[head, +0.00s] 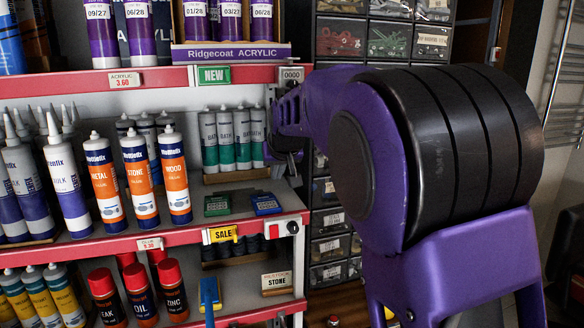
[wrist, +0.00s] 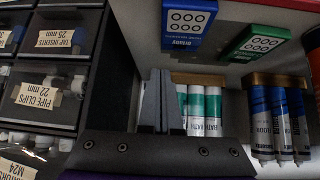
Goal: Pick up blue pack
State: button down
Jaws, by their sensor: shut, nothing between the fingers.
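The blue pack (head: 265,203) lies on the middle shelf near its right end in the head view. In the wrist view the blue pack (wrist: 188,20) is at the top, with dark dots on a white label. My gripper (wrist: 157,88) is shut and empty, its fingers side by side below and left of the pack in the wrist view, apart from it. In the head view my gripper (head: 287,152) is a dark shape above and behind the pack, partly hidden by my purple arm.
A green pack (head: 217,205) lies just left of the blue pack. White-and-green tubes (head: 226,140) stand behind both packs. Orange-labelled tubes (head: 140,178) stand further left. Parts drawers (head: 331,222) are right of the shelf. Bare shelf surrounds the packs.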

aim_at(272, 197)
jog(key=shift+w+a+r+g, duration=0.35)
jog(key=shift+a+r+g, duration=0.15)
jog(key=shift+r, duration=0.1)
jog(key=shift+w+f, duration=0.3)
jog(key=shift+f, duration=0.2)
jog(key=x, duration=0.8)
jog(key=shift+w+f+p, duration=0.25)
jog(key=shift+f+p, duration=0.05)
jog(key=shift+f, duration=0.05)
jog(key=shift+s, duration=0.15)
jog(key=shift+s, duration=0.25)
jog(key=shift+s+d+f, duration=0.15)
jog(key=shift+s+f, duration=0.05)
jog(key=shift+s, duration=0.4)
jog(key=shift+s+d+r, duration=0.1)
jog(key=shift+s+d, duration=0.05)
jog(key=shift+s, duration=0.7)
